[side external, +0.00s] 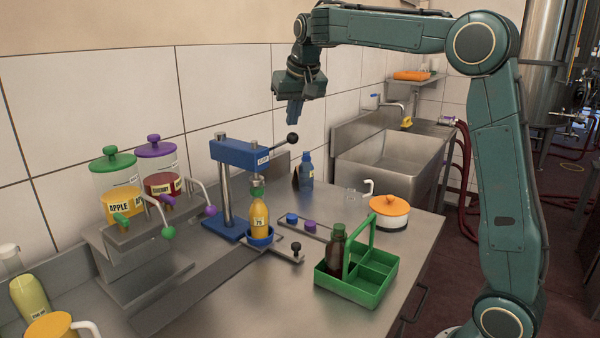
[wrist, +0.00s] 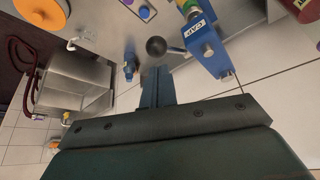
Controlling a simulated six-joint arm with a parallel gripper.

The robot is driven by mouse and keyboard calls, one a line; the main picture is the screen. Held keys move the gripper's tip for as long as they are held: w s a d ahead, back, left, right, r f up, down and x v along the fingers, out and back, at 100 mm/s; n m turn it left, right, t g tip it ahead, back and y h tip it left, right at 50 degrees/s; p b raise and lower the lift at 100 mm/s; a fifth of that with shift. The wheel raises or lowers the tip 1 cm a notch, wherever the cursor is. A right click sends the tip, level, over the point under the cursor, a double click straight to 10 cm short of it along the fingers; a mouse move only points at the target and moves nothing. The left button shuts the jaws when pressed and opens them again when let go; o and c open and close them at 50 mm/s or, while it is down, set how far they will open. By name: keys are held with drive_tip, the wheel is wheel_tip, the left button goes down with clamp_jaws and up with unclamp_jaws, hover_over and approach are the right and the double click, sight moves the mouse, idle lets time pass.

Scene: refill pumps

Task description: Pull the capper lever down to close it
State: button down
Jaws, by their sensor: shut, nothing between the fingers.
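The blue capper (side external: 240,152) stands on the counter against the tiled wall. Its lever ends in a black ball (side external: 292,139) and points up and to the right. A filled yellow bottle (side external: 259,220) stands upright in the capper's blue cup, under the green head. My gripper (side external: 295,112) points down above the lever ball, apart from it, with its blue fingers shut and empty. In the wrist view the shut fingers (wrist: 157,72) reach toward the black ball (wrist: 157,46), and the capper's blue top (wrist: 207,50) is to their right. Whether the fingertips touch the ball is unclear there.
A green crate (side external: 352,285) holding a brown bottle stands at the front right. A blue bottle (side external: 306,170) stands behind the capper. An orange-lidded pot (side external: 389,212) is near the sink (side external: 390,165). Juice dispensers (side external: 118,190) are at the left.

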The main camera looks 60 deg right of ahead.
sight(295, 134)
drive_tip(key=shift+f, duration=0.7)
drive_tip(key=shift+s+f, duration=0.1)
drive_tip(key=shift+f, duration=0.05)
drive_tip(key=shift+s+f, duration=0.3)
drive_tip(key=shift+f, duration=0.5)
